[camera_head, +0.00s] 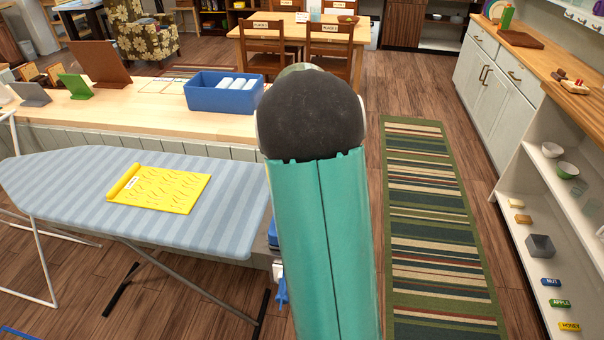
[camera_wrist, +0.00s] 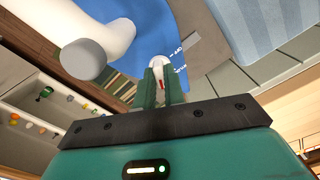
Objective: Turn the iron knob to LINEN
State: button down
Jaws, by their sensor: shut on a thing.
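In the wrist view, my gripper (camera_wrist: 161,76) has its two green fingers closed on a small pale knob (camera_wrist: 158,61). A red mark shows on the knob between the fingers. The knob sits against a blue surface (camera_wrist: 188,25), which looks like the iron's body. In the head view, my arm hides the gripper and the knob. The ironing board (camera_head: 220,205) with a pale blue striped cover lies left of my arm.
A striped rug (camera_head: 435,220) lies clear to the right. Open shelves (camera_head: 530,215) line the right side.

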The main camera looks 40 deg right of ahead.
jog(key=m, duration=1.2)
dwell(0.5)
jog(key=c, duration=1.5)
grip_release()
notch_tip(320, 180, up, 14)
jog(key=shift+f, duration=0.1)
